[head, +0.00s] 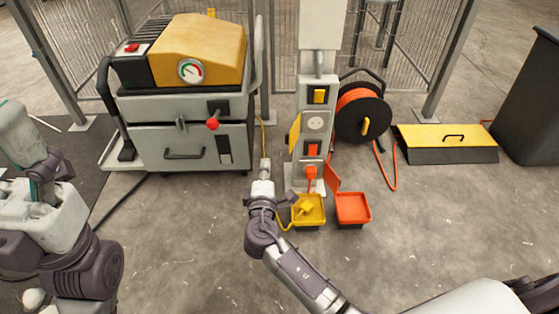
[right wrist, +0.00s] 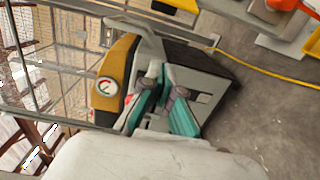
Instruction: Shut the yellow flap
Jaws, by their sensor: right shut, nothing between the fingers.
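The yellow flap (head: 295,133) stands open on the left side of the grey socket column (head: 316,90), sticking out to the left. My right gripper (head: 263,166) points away from me, shut and empty, left of the column and lower in the picture than the flap, apart from it. In the right wrist view its teal-padded fingers (right wrist: 163,105) show in front of the machine. A yellow piece (right wrist: 178,4) is cut off at that view's top edge; I cannot tell if it is the flap. My left arm is at the left, its gripper not clearly visible.
A yellow tray (head: 297,222) holding a yellow plug and a red tray (head: 352,218) stand before the column. A machine cart (head: 185,105) stands left, an orange cable reel (head: 361,112) right.

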